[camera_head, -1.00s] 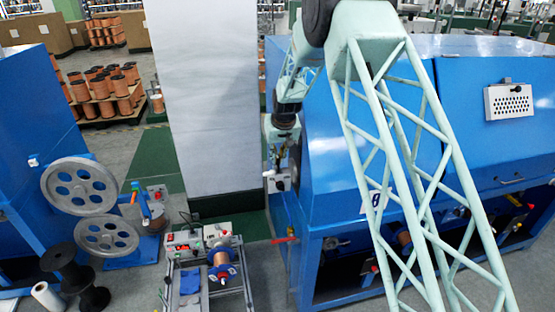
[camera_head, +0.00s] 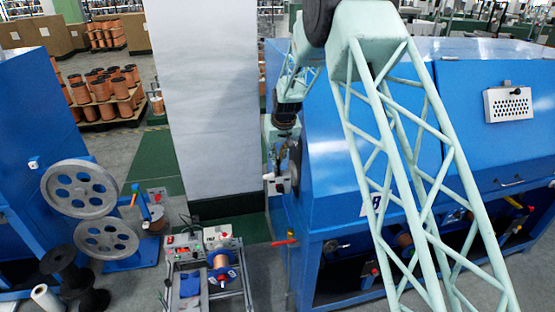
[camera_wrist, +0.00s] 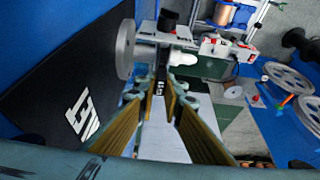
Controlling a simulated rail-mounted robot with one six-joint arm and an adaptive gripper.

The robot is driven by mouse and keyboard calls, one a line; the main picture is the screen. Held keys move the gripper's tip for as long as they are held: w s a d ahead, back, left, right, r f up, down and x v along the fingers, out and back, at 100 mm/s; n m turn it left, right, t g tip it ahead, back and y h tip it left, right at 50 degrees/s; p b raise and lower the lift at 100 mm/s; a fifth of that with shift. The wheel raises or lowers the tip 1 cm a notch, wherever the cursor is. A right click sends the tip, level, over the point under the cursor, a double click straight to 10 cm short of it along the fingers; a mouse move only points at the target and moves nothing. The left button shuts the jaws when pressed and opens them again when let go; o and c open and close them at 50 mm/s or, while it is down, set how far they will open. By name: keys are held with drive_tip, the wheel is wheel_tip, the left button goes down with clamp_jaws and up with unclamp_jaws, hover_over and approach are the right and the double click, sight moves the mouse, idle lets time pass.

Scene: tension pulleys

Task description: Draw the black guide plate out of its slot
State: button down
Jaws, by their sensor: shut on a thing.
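In the wrist view my gripper (camera_wrist: 160,90) reaches toward a pale fixture (camera_wrist: 166,34) on the blue machine's side. Its fingers have yellow-brown inner faces and converge at the tips. They are shut on a narrow dark piece, the black guide plate (camera_wrist: 161,74), seen nearly end-on and mostly hidden by the tips. I cannot tell how far it sits in its slot. In the head view my gripper (camera_head: 273,162) is small, just above the pale fixture (camera_head: 278,183) at the machine's left end.
A grey disc (camera_wrist: 125,48) sits close left of the gripper, by a black panel (camera_wrist: 60,95). The blue machine (camera_head: 350,150) stands to the right in the head view. A white pillar (camera_head: 210,110) stands left. A small bench with a copper spool (camera_head: 221,265) is in front.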

drive_tip(key=shift+r, duration=0.15)
drive_tip(key=shift+r, duration=0.95)
drive_tip(key=shift+r, duration=0.1)
drive_tip(key=shift+r+p, duration=0.7)
drive_tip(key=shift+r, duration=1.2)
